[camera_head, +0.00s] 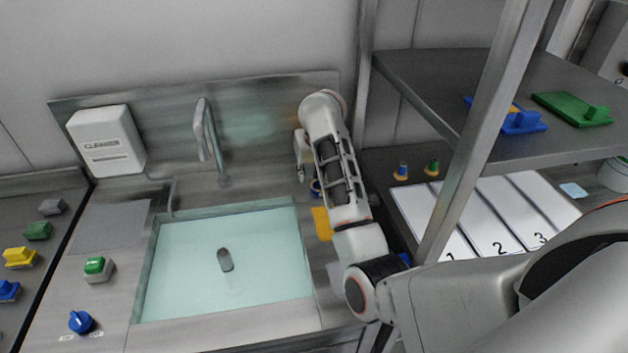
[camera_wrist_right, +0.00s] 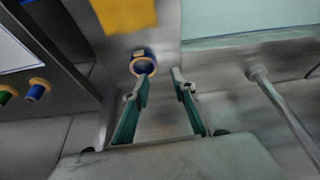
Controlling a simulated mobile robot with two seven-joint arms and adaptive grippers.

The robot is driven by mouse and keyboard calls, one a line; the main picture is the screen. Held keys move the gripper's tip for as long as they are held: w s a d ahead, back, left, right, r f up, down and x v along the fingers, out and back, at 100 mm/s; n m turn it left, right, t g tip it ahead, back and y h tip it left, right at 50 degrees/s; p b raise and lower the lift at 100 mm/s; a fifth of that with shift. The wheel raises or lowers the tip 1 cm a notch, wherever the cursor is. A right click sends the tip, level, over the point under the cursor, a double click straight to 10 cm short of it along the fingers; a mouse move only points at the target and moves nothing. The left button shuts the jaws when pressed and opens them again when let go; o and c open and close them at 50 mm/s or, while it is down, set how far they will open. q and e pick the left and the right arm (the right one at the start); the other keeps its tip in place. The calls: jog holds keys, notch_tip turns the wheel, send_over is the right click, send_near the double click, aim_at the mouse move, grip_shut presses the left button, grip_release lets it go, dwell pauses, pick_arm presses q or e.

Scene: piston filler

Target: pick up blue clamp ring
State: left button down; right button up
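The blue clamp ring (camera_wrist_right: 143,62), blue with a tan rim, lies on the grey counter beside the sink, ahead of the left fingertip of my right gripper (camera_wrist_right: 160,78) in the right wrist view. My right gripper is open with nothing between its fingers. I cannot tell whether the fingertip touches the ring. In the head view, my right gripper (camera_head: 301,172) points down at the counter right of the sink, and the ring (camera_head: 315,187) is mostly hidden behind my right arm. My left gripper is not in view.
A yellow piece (camera_head: 321,223) lies near the ring, partly behind my arm. The sink (camera_head: 190,285) with a faucet (camera_head: 204,130) is to the left. A metal shelf (camera_head: 430,85) and its post (camera_head: 480,140) stand at right. Small blue (camera_head: 402,171) and green (camera_head: 432,167) parts stand on the lower shelf.

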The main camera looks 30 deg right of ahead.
aim_at(312, 187)
jog(key=shift+w+d+f, duration=0.1)
jog(key=shift+d+f, duration=0.05)
jog(key=shift+f, duration=0.7)
jog(key=x, duration=0.4)
jog(key=shift+d+f, duration=0.2)
jog(key=shift+d, duration=0.2)
jog(key=shift+w+f, duration=0.2)
jog(key=shift+f, duration=0.15)
grip_shut()
